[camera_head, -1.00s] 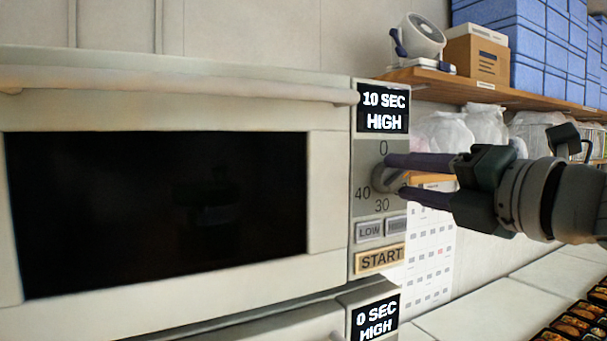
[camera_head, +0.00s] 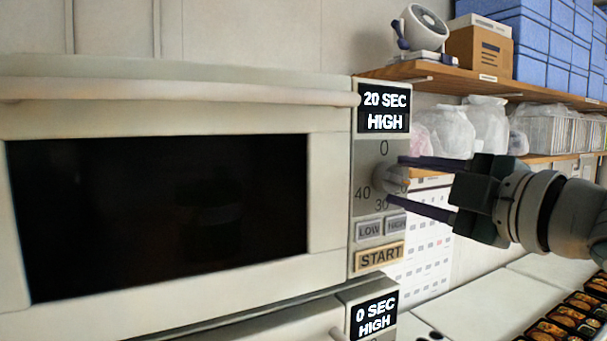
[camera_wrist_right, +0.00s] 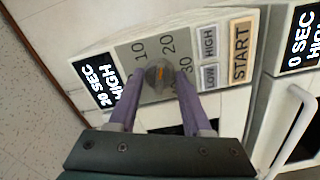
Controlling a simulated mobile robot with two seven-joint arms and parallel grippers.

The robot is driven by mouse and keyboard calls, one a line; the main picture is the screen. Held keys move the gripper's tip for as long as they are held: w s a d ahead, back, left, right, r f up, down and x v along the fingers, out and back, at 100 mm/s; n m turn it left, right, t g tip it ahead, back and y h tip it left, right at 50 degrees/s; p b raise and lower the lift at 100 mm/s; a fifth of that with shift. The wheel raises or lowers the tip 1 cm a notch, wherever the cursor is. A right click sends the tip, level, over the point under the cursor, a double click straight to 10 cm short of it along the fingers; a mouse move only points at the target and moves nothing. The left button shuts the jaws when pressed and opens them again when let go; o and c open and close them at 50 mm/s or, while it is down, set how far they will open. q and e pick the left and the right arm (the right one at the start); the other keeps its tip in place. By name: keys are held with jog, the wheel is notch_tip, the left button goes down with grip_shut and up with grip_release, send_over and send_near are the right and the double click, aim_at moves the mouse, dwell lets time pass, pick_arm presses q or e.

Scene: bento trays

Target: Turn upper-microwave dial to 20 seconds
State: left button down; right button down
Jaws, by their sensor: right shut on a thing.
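The upper microwave (camera_head: 330,180) fills the left of the head view, its door closed. Its display (camera_head: 384,108) reads 20 SEC HIGH, and the same display (camera_wrist_right: 97,83) shows in the right wrist view. The round grey dial (camera_head: 386,178) sits below the display, among printed numbers. My right gripper (camera_head: 396,181) comes in from the right and is shut on the dial, one finger above and one below. In the right wrist view the dial (camera_wrist_right: 159,74) sits between the fingertips, its orange mark visible. My left gripper is not in view.
LOW and HIGH buttons and a START button (camera_head: 379,257) lie just below the dial. A lower microwave's display (camera_head: 375,317) reads 0 SEC HIGH. A wooden shelf (camera_head: 450,78) with a box and blue crates is at right. Bento trays (camera_head: 565,315) are at lower right.

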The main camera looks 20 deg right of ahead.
jog(key=shift+m, duration=0.9)
jog(key=shift+c, duration=1.8)
grip_release()
jog(key=shift+s, duration=0.1)
